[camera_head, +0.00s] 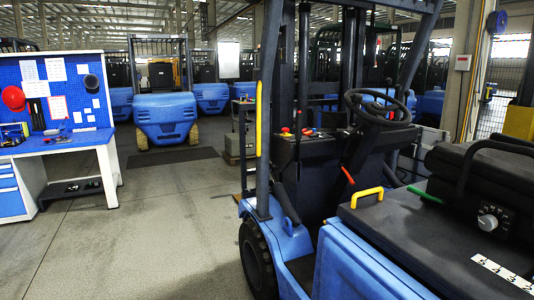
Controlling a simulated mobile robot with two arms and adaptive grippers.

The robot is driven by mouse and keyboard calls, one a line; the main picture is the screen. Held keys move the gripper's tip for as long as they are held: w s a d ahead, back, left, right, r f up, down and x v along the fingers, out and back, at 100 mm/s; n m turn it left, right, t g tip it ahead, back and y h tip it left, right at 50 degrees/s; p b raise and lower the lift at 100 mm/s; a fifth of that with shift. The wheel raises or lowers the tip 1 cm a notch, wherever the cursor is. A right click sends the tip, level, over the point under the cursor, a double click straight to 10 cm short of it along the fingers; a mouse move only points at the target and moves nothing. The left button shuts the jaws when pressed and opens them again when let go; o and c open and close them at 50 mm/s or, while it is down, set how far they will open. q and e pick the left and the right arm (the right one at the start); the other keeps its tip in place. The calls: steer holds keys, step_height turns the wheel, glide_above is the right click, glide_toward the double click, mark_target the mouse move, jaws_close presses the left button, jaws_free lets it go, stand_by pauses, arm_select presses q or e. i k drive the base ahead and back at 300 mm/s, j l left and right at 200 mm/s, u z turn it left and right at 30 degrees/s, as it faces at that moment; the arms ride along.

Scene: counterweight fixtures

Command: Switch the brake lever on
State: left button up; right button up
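A blue forklift (345,262) stands close on the right, with a black steering wheel (380,107) above its dark dashboard (322,148). A slim black lever with an orange-red end (347,174) rises beside the steering column. Small red knobs (285,130) sit on the dashboard. A green handle (425,194) lies beside the black seat part, and a yellow grab handle (367,196) is on the front edge of the black cover. No label shows which of these is the brake lever. Neither of my grippers is in view.
A blue and white workbench (62,145) with a tool pegboard stands at left. Another blue forklift (166,112) is parked behind. The grey floor (150,235) between workbench and near forklift is clear. The forklift's posts (268,100) and a yellow grab bar (258,118) border the cab.

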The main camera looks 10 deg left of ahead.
mark_target(299, 116)
steer(key=i+u, duration=0.15)
steer(key=i+j, duration=0.4)
steer(key=i+j+u, duration=0.1)
steer(key=i+j, duration=0.3)
steer(key=i, duration=0.2)
steer(key=i+j+u, duration=0.1)
steer(key=i+j, duration=0.25)
steer(key=i, duration=0.2)
steer(key=i+j, duration=0.3)
steer(key=i, duration=0.2)
